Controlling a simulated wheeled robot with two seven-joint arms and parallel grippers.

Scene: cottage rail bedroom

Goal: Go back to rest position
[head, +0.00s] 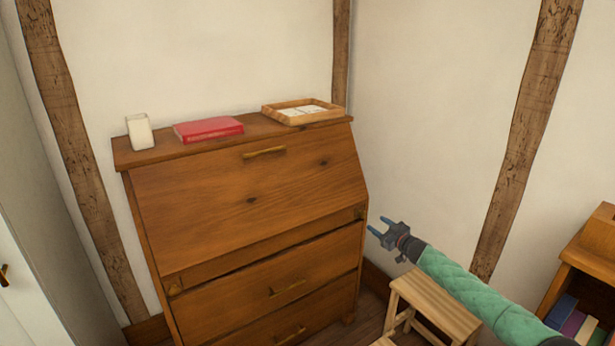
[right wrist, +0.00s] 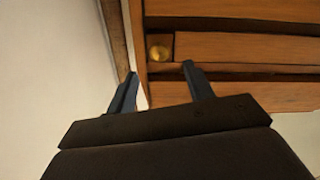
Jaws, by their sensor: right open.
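My right gripper (head: 377,230) is open and empty, at the right side of the wooden bureau (head: 250,195). Its arm comes in from the lower right in a green sleeve. I cannot tell whether the fingers touch the bureau. My left gripper is not in view.
On the bureau's top are a white cup-like object (head: 139,132), a red book (head: 208,129) and a wooden tray (head: 302,111). A wooden step stool (head: 436,300) stands below my right arm. A shelf with books (head: 585,262) is at right, a white cabinet (head: 35,215) at left.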

